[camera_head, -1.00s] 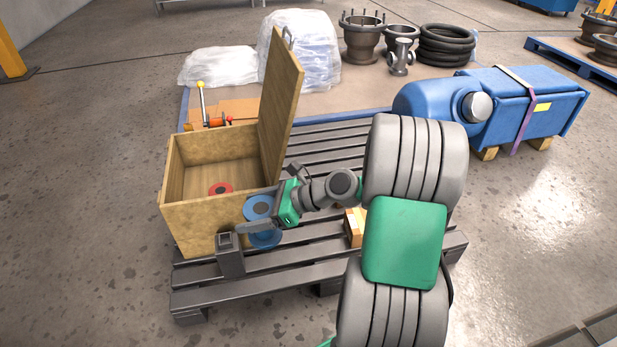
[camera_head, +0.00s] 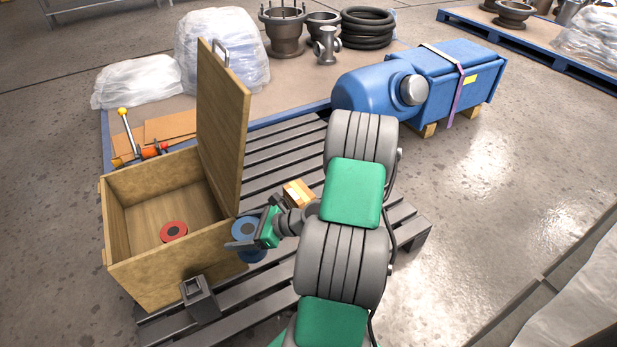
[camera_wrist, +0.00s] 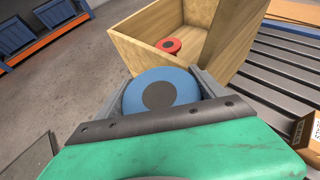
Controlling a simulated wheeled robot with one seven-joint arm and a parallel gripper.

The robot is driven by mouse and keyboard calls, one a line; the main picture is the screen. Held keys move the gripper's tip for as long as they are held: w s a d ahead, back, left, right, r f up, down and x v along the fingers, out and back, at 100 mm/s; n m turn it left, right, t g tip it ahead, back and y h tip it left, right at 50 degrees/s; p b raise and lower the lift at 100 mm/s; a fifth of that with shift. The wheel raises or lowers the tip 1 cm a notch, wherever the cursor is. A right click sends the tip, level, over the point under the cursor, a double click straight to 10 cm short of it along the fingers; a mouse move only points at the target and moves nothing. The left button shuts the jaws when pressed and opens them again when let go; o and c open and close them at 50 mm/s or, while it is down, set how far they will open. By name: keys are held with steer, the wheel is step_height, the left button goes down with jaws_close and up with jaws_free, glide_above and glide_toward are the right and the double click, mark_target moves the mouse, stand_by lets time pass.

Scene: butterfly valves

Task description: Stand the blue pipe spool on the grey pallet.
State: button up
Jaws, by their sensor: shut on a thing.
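The blue pipe spool (camera_head: 246,229) is upright at the right side of the open wooden crate, over the slats of the grey pallet (camera_head: 262,290). My gripper (camera_head: 243,238) is shut on it from the right. In the wrist view the blue spool's round top flange (camera_wrist: 160,92) sits between my gripper's fingers (camera_wrist: 165,88). Its lower flange shows in the head view, but whether it touches the slats I cannot tell.
The wooden crate (camera_head: 170,280) stands on the pallet with its lid up, and a red flanged spool (camera_head: 174,232) is inside. A dark square post (camera_head: 198,299) stands in front of it. A small cardboard box (camera_head: 298,192) lies behind my wrist. Slats to the right are bare.

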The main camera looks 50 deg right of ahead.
steer(key=d+f+m+t+h, duration=0.2)
steer(key=d+f+m+h, duration=0.3)
steer(key=d+f, duration=1.05)
steer(key=shift+h, duration=0.3)
steer(key=shift+s+d+f+b, duration=0.1)
steer(key=shift+d+f+b, duration=0.4)
steer(key=shift+f, duration=1)
steer(key=shift+s+d+f+b, duration=0.1)
steer(key=shift+d+f+b, duration=0.35)
steer(key=shift+f, duration=1.05)
steer(key=shift+s+d+f+b, duration=0.15)
steer(key=shift+f+b, duration=0.55)
steer(key=shift+f, duration=0.8)
steer(key=shift+f, duration=0.2)
steer(key=o, duration=2)
steer(key=shift+o, duration=0.2)
